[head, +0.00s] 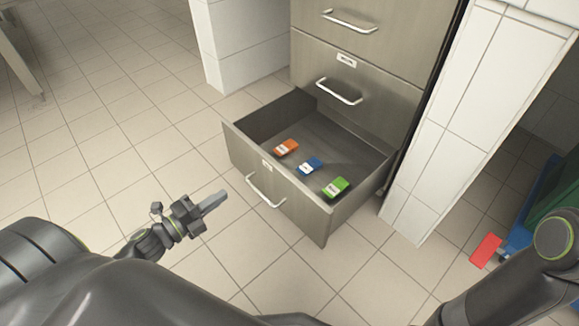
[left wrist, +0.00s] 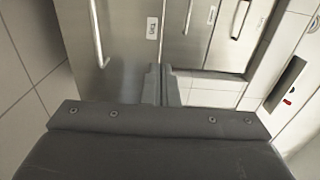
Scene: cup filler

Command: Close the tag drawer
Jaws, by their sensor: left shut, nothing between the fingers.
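The tag drawer (head: 290,205) is the bottom drawer of a grey metal cabinet and stands pulled out. An orange tag (head: 286,147), a blue tag (head: 310,166) and a green tag (head: 336,187) lie inside it. Its bar handle (head: 264,191) is on the front face, near a small label. My left gripper (head: 222,197) is shut and empty, in front of the drawer and left of the handle, apart from it in the head view. In the left wrist view, the shut fingers (left wrist: 161,84) point toward the metal fronts. My right gripper is not in view.
Two closed drawers with handles (head: 339,92) sit above the open one. White tiled pillars (head: 240,45) flank the cabinet. A red object (head: 486,250) and a blue item (head: 527,225) are at the right. Tiled floor (head: 110,150) is clear on the left.

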